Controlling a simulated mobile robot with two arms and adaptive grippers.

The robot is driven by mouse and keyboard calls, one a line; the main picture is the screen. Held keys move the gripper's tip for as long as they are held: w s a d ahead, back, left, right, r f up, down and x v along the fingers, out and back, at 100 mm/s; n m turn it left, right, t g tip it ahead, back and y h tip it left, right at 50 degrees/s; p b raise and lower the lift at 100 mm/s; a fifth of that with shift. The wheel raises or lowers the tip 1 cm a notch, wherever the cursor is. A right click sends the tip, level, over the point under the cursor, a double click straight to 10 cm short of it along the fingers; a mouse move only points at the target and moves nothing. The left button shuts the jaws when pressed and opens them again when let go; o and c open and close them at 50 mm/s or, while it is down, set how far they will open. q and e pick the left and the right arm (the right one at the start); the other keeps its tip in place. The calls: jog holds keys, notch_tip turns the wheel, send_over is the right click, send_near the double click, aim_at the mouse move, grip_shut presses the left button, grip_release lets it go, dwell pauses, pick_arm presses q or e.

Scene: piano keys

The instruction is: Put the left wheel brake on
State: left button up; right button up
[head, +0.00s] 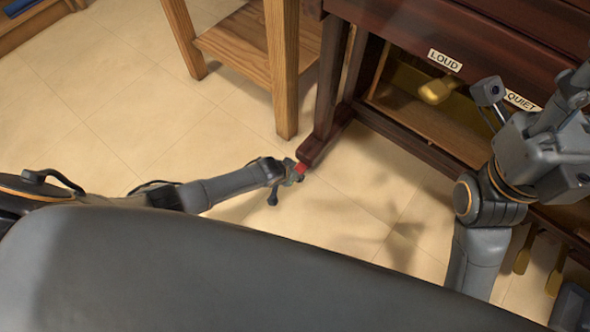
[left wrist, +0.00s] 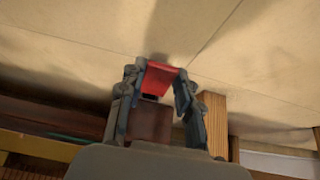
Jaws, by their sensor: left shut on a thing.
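The left wheel brake is a small red lever (head: 301,168) at the end of the piano's dark wooden foot (head: 324,140). In the left wrist view the red brake (left wrist: 161,74) lies between my two fingers, with the dark foot (left wrist: 150,122) just below it. My left gripper (head: 296,171) is shut on the red brake, with a finger on each side of it. The gripper hides part of the brake in the head view, and I cannot tell how far it is tilted. My right gripper (head: 545,125) is beside the piano front at the right; its fingers are not clear.
A wooden stool (head: 281,75) stands close to the left of the piano foot. The piano (head: 430,115) has LOUD and QUIET labels and a gold pedal (head: 437,91). More gold pedals (head: 522,254) show lower right. The tiled floor (head: 120,120) at left is clear.

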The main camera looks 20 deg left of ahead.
pick_arm(q)
jog(key=shift+f+t, duration=0.25)
jog(key=shift+t, duration=0.25)
jog(key=o, duration=1.2)
jog(key=shift+c, duration=0.2)
jog(key=v, duration=1.2)
jog(key=shift+a, duration=0.2)
jog(key=shift+f, duration=0.1)
